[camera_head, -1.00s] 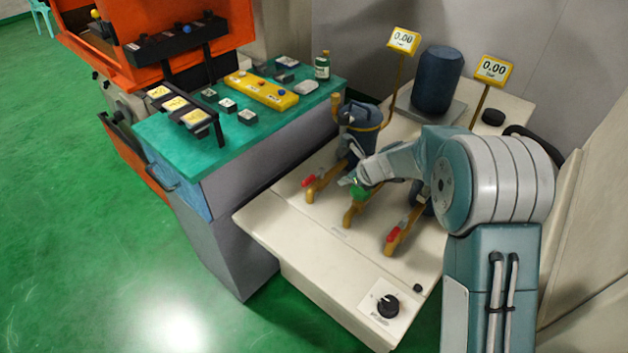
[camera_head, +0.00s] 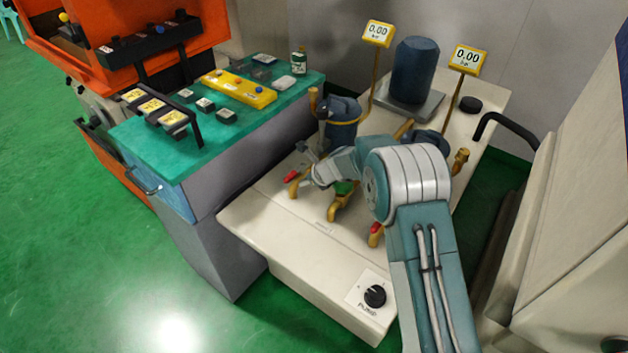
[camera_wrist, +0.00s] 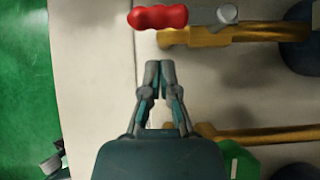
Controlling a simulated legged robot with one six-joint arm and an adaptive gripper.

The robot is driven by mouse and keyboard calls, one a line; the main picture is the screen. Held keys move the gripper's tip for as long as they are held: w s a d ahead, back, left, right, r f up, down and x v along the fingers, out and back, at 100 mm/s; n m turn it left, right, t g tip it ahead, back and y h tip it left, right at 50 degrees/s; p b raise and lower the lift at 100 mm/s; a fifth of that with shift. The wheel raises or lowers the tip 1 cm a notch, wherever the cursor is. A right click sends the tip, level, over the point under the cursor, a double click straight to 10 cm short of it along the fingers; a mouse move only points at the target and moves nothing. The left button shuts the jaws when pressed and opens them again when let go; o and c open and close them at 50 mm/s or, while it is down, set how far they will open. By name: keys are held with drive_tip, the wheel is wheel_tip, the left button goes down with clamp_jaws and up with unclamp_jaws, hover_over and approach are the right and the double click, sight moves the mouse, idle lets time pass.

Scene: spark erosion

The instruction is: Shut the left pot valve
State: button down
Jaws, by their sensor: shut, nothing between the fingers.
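The left pot valve has a red handle (camera_head: 291,176) beside a brass pipe (camera_head: 294,190), below the left dark blue pot (camera_head: 342,125). In the wrist view the red handle (camera_wrist: 158,17) lies roughly parallel to the brass pipe (camera_wrist: 220,36), with a grey pivot (camera_wrist: 228,13) at its right end. My gripper (camera_head: 307,178) is close to this valve, between it and the middle pipe. In the wrist view my gripper (camera_wrist: 159,66) is shut and empty, its fingertips pointing at the handle with a gap between. My arm partly hides the pots and pipes.
A middle brass pipe (camera_head: 338,208) with a green part (camera_wrist: 238,160) is close beside my gripper. A right valve with a red handle (camera_head: 376,228) is partly behind my arm. A pump knob (camera_head: 375,296) is at the bench front. Bare bench top (camera_head: 270,215) lies in front of the valves.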

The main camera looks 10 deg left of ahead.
sight(295, 175)
drive_tip(key=shift+w+a+f, duration=0.1)
drive_tip(key=shift+w+a, duration=0.15)
drive_tip(key=shift+a, duration=0.4)
drive_tip(key=shift+w+a+f, duration=0.1)
drive_tip(key=shift+w+a, duration=0.15)
drive_tip(key=shift+a, duration=0.35)
